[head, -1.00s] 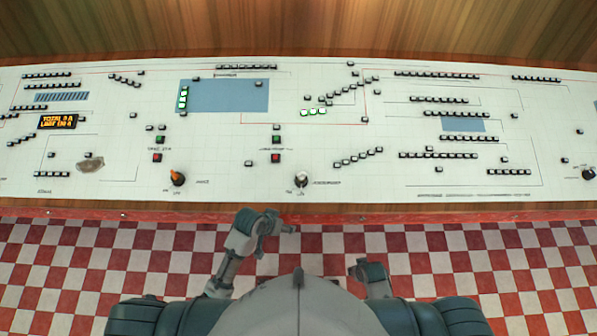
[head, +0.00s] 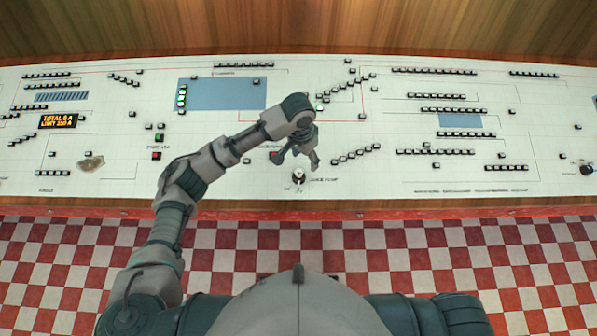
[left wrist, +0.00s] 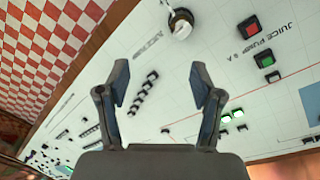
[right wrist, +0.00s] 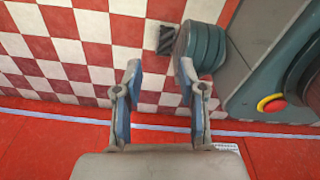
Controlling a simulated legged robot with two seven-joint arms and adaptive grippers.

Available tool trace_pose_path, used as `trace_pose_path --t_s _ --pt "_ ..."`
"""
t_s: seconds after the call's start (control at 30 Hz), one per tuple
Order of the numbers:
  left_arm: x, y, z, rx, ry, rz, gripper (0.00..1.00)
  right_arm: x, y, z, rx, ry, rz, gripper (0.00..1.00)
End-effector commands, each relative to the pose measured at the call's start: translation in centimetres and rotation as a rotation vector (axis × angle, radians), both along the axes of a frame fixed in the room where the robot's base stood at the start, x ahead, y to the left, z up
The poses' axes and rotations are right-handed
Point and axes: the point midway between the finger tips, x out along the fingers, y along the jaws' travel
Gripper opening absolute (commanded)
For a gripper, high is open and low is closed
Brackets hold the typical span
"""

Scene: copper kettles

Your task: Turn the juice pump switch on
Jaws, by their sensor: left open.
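The juice pump switch (head: 298,175) is a round rotary knob with a pale handle near the front edge of the white panel, beside a "JUICE PUMP" label. In the left wrist view a knob (left wrist: 181,24) shows at the top, beyond the fingertips. My left gripper (head: 297,161) is over the panel, just behind the switch in the head view, and appears apart from it. Its fingers (left wrist: 160,72) are spread and empty. My right gripper (right wrist: 160,75) is open and empty, low over the checkered floor, away from the panel.
A green button (left wrist: 264,60) and red button (left wrist: 273,77) sit beside "JUICE PUMP" lettering. An amber display (head: 58,121) is at the left. Rows of small black-edged blocks cover the panel (head: 240,190). A red ledge (head: 430,214) runs along its front.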

Motion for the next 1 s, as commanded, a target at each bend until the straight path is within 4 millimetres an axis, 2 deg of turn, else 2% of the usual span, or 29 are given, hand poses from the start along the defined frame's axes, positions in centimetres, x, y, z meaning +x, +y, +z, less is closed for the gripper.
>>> trace_pose_path --t_s 0.03,0.17,0.27,0.33,0.47,0.8,1.0 --pt "0.9 0.6 1.4 0.033 -0.009 0.015 0.66 -1.2 -0.2 -0.5 -0.002 0.009 0.002 0.40" --pt "1.9 1.7 3.2 0.085 -0.006 0.042 0.66 -3.1 -0.6 -1.2 -0.004 0.016 0.004 0.40" --pt "2.1 2.0 3.3 0.097 -0.003 0.052 0.66 -3.6 -0.7 -1.3 -0.004 0.019 0.005 0.40" --pt "2.2 2.2 2.6 0.097 -0.002 0.052 0.66 -3.6 -0.6 -1.3 -0.005 0.018 0.004 0.40" --pt "2.1 2.2 0.2 0.095 -0.001 0.051 0.66 -3.6 -0.6 -1.4 -0.006 0.019 0.004 0.40" --pt "2.0 1.9 -8.0 0.097 -0.002 0.050 0.66 -3.7 -0.7 -1.6 -0.004 0.021 0.005 0.40" --pt "2.1 1.9 -11.7 0.096 -0.004 0.051 0.66 -3.6 -0.7 -1.7 -0.004 0.021 0.005 0.40"
